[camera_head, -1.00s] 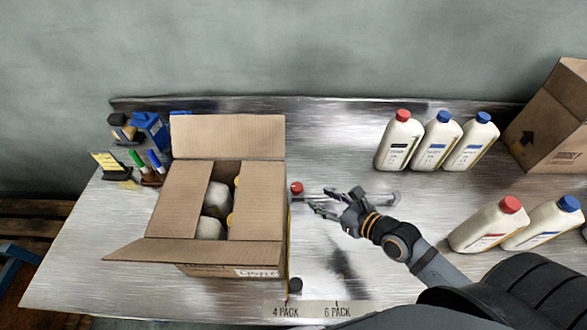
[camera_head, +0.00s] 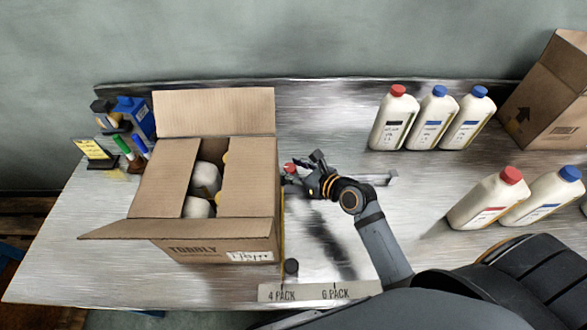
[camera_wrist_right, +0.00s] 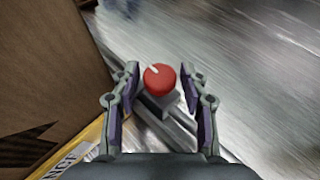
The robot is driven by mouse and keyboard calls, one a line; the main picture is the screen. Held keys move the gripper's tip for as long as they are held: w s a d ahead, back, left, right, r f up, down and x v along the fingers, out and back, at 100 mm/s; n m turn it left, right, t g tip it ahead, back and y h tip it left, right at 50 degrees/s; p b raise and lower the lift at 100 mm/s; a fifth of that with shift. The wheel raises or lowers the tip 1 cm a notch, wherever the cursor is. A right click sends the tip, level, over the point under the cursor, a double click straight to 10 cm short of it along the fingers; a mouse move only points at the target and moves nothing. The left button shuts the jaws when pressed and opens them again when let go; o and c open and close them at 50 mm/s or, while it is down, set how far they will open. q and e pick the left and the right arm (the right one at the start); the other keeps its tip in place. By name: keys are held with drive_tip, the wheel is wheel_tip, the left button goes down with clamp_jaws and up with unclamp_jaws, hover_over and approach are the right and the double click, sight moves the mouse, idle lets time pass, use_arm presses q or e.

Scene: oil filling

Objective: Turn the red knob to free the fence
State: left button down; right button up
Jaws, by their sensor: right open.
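The red knob (camera_wrist_right: 159,79) with a white pointer mark sits on a grey block on a metal rail in the right wrist view. In the head view the knob (camera_head: 290,168) shows just right of the open cardboard box, partly hidden by my gripper. My right gripper (camera_wrist_right: 158,82) is open, with one finger on each side of the knob and a gap to both. In the head view my right gripper (camera_head: 303,172) reaches the knob from the right. The fence (camera_head: 283,222) seems to be the yellow-edged strip along the box's right side, mostly hidden. My left gripper is not in view.
The open cardboard box (camera_head: 247,187) holding bottles stands close left of the knob. Several capped bottles (camera_head: 436,120) stand to the right, with another box (camera_head: 550,95) behind. A label strip (camera_head: 310,292) reading "4 PACK" and "6 PACK" lies at the front edge.

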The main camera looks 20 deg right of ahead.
drive_tip(key=c, duration=0.9)
